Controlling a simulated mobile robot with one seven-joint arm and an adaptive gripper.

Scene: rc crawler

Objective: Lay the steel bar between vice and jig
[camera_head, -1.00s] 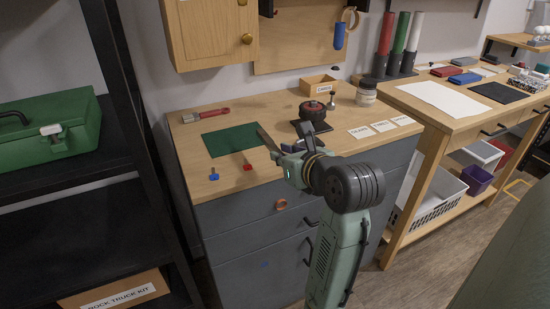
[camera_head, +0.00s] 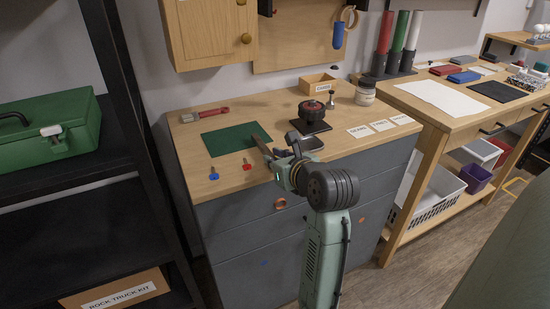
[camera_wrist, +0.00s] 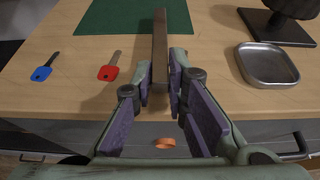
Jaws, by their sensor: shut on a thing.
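A grey steel bar (camera_head: 260,144) is held in my gripper (camera_head: 273,157) over the front part of the wooden workbench. In the wrist view, the bar (camera_wrist: 160,40) points away from me, between the two purple-padded fingers (camera_wrist: 160,80), which are shut on its near end. Its far end overlaps the green mat (camera_wrist: 110,17) in the picture; whether it touches the bench I cannot tell. A black stand with a dark round part (camera_head: 312,112) is at the right of the bar. I cannot make out which things are the vice and the jig.
A blue key (camera_head: 214,174) and a red key (camera_head: 246,165) lie left of the bar. A shallow metal tray (camera_wrist: 267,63) is to its right. A red-handled brush (camera_head: 205,115), an open wooden box (camera_head: 319,84), a jar (camera_head: 365,94) and white cards (camera_head: 382,125) are farther off.

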